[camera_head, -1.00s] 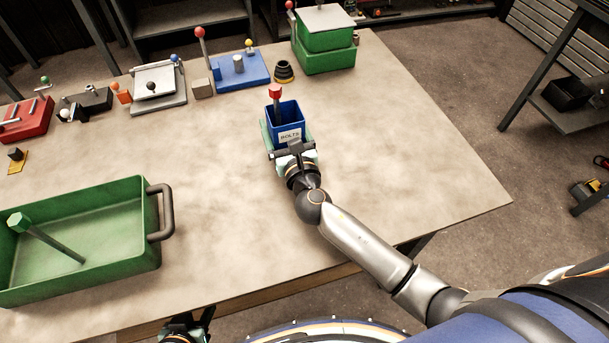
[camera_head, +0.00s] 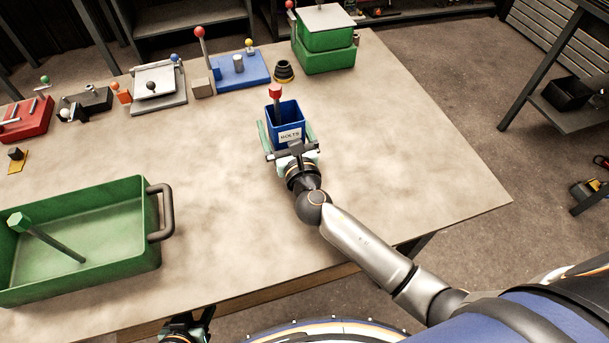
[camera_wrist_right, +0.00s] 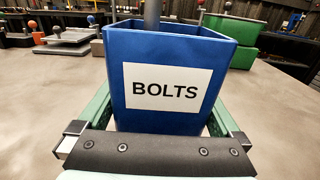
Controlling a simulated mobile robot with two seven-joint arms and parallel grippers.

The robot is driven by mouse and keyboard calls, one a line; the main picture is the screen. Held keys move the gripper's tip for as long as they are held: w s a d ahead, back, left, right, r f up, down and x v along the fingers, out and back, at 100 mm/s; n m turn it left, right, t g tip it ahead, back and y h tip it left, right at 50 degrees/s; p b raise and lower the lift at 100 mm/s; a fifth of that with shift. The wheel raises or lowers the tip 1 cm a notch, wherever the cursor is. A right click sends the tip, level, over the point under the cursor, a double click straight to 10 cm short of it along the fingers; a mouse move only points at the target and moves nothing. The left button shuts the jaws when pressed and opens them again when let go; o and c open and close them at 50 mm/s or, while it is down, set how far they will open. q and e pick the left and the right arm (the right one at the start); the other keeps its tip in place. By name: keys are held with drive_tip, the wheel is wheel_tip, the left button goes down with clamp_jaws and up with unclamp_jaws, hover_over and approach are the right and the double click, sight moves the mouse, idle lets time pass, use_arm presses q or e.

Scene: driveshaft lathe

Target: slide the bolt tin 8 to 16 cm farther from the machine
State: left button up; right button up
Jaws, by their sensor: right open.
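The bolt tin (camera_head: 288,116) is a blue open-topped box with a white BOLTS label. It stands upright on the table, with a red-topped rod sticking up out of it. The tin also fills the middle of the right wrist view (camera_wrist_right: 165,70). My right gripper (camera_head: 287,128) is open around the tin, one green finger along each side, with its palm near the labelled face. Narrow gaps show beside the tin in the wrist view (camera_wrist_right: 165,115). My left gripper (camera_head: 188,326) is only partly visible at the bottom edge, off the table's front; its fingers are unclear.
A green handled tray (camera_head: 110,222) holding a hammer-like tool stands at left. Along the back are a blue fixture (camera_head: 240,70), a black ringed cone (camera_head: 284,71), a grey fixture (camera_head: 158,90) and green boxes (camera_head: 325,55). The table (camera_head: 400,140) is clear right of the tin.

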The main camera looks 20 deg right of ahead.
drive_tip(key=shift+s+p, duration=0.45)
drive_tip(key=shift+s, duration=2.45)
drive_tip(key=shift+s+f, duration=0.1)
drive_tip(key=shift+s, duration=0.05)
drive_tip(key=shift+s, duration=0.35)
drive_tip(key=s, duration=0.6)
drive_tip(key=shift+s, duration=0.3)
